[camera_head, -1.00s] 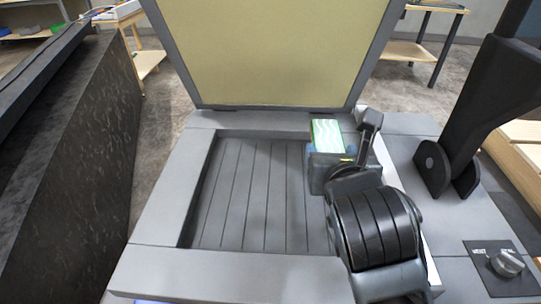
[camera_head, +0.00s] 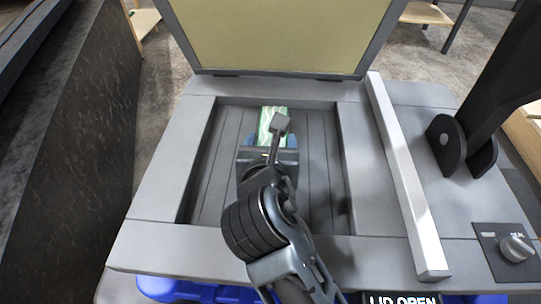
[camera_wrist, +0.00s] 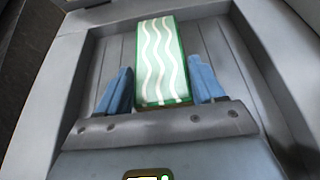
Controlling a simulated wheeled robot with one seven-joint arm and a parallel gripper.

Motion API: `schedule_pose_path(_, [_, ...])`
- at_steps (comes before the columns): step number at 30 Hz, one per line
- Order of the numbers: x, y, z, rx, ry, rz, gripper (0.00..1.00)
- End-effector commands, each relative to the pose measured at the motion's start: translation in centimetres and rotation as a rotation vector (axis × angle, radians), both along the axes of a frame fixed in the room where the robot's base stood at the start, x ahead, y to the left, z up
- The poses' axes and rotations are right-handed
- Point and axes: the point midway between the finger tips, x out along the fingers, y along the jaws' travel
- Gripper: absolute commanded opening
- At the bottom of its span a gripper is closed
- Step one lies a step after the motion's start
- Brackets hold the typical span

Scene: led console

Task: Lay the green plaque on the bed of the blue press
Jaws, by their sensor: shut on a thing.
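The green plaque (camera_head: 272,121) has white wavy lines. It shows large in the wrist view (camera_wrist: 159,55), between the two blue fingers of my gripper (camera_wrist: 160,88). My gripper (camera_head: 267,142) is shut on the plaque's near part, and the far part sticks out ahead. The plaque is over the sunken, slatted bed (camera_head: 323,150) of the press, near the bed's far middle. I cannot tell whether the plaque touches the bed. The press lid (camera_head: 280,35) stands raised behind the bed, its inner face yellowish. My wrist hides the near middle of the bed.
A grey rim (camera_head: 160,165) surrounds the bed. A pale bar (camera_head: 402,180) lies along its right side. Further right are a black bracketed arm (camera_head: 465,140) and a knob (camera_head: 516,246). A sign (camera_head: 402,299) at the front reads "LID OPEN". A dark, tall block (camera_head: 75,130) stands left.

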Motion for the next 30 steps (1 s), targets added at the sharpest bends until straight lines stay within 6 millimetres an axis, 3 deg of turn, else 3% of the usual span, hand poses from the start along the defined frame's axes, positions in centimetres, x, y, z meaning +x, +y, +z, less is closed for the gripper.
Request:
schedule_pose_path(12, [0.0, 0.1, -4.1, -0.001, 0.001, 0.0, 0.35])
schedule_pose_path(22, [0.0, 0.1, -4.3, 0.0, 0.0, 0.0, 0.35])
schedule_pose_path(23, [0.0, 0.1, -4.3, 0.001, 0.0, 0.0, 0.71])
schedule_pose_path(30, [0.0, 0.1, -4.3, 0.001, 0.0, 0.0, 0.93])
